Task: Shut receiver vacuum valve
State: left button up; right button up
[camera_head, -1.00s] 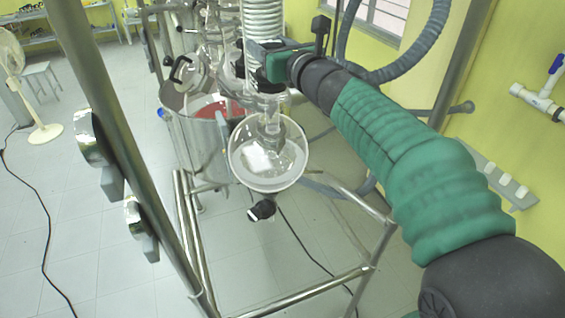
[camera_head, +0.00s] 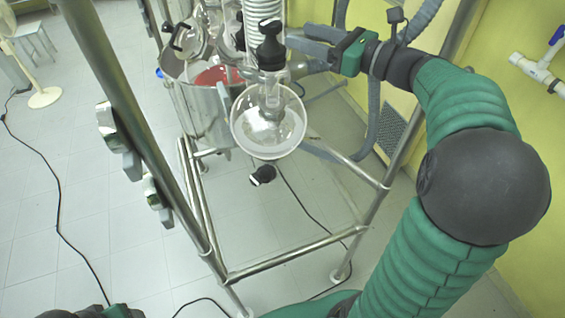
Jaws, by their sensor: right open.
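The round glass receiver flask (camera_head: 268,135) hangs in the middle of the view, with clear glass fittings on its neck. A black-handled valve (camera_head: 270,50) stands above the flask's neck; I take it to be the vacuum valve. A second black knob (camera_head: 262,175) is below the flask. My right gripper (camera_head: 296,36) is open, its grey fingers pointing left at the upper black handle, just to its right. It looks empty; whether a finger touches the handle I cannot tell.
A steel frame (camera_head: 300,250) surrounds the flask, with a thick post (camera_head: 110,90) at the left. A metal vessel (camera_head: 205,115) with red inside stands behind left. A coiled hose (camera_head: 263,10) rises above the valve. A grey hose (camera_head: 373,130) hangs behind my right gripper.

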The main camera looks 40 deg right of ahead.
jog(key=f+b+v, duration=0.1)
jog(key=b+v, duration=0.1)
jog(key=v, duration=0.5)
jog(key=a+f+n+g+b, duration=0.1)
jog(key=a+f+n+g, duration=0.1)
jog(key=f, duration=0.6)
jog(key=w+a+f+n+g+b, duration=0.1)
jog(key=a+f+n+g, duration=0.2)
jog(key=a+f, duration=0.3)
jog(key=a+f+n+g+b, duration=0.1)
jog(key=a+f+n+g, duration=0.2)
jog(key=f, duration=0.8)
jog(key=shift+w+a+f+g+b, duration=0.2)
jog(key=shift+a+g+b, duration=0.15)
jog(key=shift+a, duration=0.4)
